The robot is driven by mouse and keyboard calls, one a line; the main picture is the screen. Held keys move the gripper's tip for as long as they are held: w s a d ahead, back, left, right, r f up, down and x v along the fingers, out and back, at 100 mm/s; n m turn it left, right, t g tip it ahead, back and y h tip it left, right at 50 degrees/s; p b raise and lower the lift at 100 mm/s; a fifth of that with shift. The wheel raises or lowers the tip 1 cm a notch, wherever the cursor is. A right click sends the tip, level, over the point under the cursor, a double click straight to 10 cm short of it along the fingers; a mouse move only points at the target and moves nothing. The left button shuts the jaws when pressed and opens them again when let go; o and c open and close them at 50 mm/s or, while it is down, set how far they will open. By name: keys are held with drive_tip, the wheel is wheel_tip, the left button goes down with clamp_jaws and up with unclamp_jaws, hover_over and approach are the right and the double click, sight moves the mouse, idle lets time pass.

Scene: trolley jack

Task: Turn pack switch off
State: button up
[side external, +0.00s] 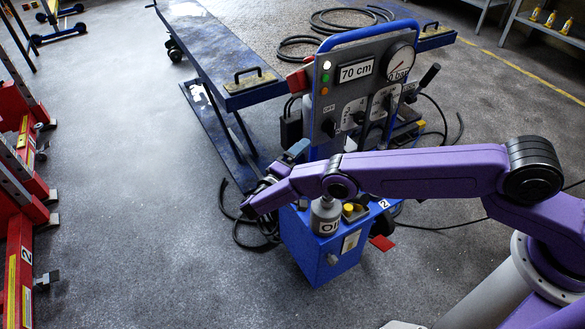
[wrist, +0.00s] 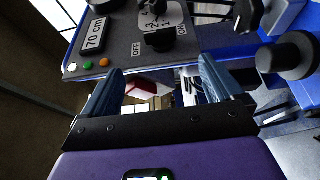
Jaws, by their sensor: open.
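The grey control panel (side external: 322,82) stands upright on a blue trolley. In the wrist view, a black rotary switch (wrist: 160,40) on the panel sits between OFF and ON labels; which label it points to is hard to tell. Another black knob (wrist: 152,8) sits beside it on a white plate with numbers. My gripper (wrist: 160,76) is open, with its two blue fingers apart and nothing between them. The fingers are short of the panel in the wrist view, below the switch. In the side view my gripper is just left of and below the panel, partly hidden by my arm.
The panel (wrist: 120,35) also carries a 70 cm display (side external: 356,71), indicator lights and a pressure gauge (side external: 398,62). A grey oil bottle (side external: 325,216) stands on the trolley below my arm. A blue lift table (side external: 222,50) is behind.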

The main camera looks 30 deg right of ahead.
drive_tip(key=shift+v, duration=2.05)
wheel_tip(320, 180, up, 5)
drive_tip(key=w+a+n+y, duration=0.2)
drive_tip(key=y, duration=0.1)
drive_tip(key=s+d+r+n+g+y, duration=0.1)
drive_tip(key=s+r+n+g+y, duration=0.15)
drive_tip(key=s+r, duration=0.35)
drive_tip(key=s+d+r+n+g+y, duration=0.1)
drive_tip(key=s+r+y, duration=0.3)
drive_tip(key=r, duration=0.5)
drive_tip(key=s+d+r+g+y, duration=0.1)
drive_tip(key=s+d+y, duration=0.1)
drive_tip(key=s+d, duration=0.3)
drive_tip(key=s+d+r+n+g+y, duration=0.1)
drive_tip(key=s+d, duration=0.5)
drive_tip(key=s, duration=0.8)
drive_tip(key=s+d+r+n+g+y, duration=0.1)
drive_tip(key=s+d+y, duration=0.3)
drive_tip(key=s, duration=0.6)
drive_tip(key=shift+d+r+y, duration=0.35)
drive_tip(key=shift+d+r, duration=0.3)
drive_tip(key=shift+r, duration=0.25)
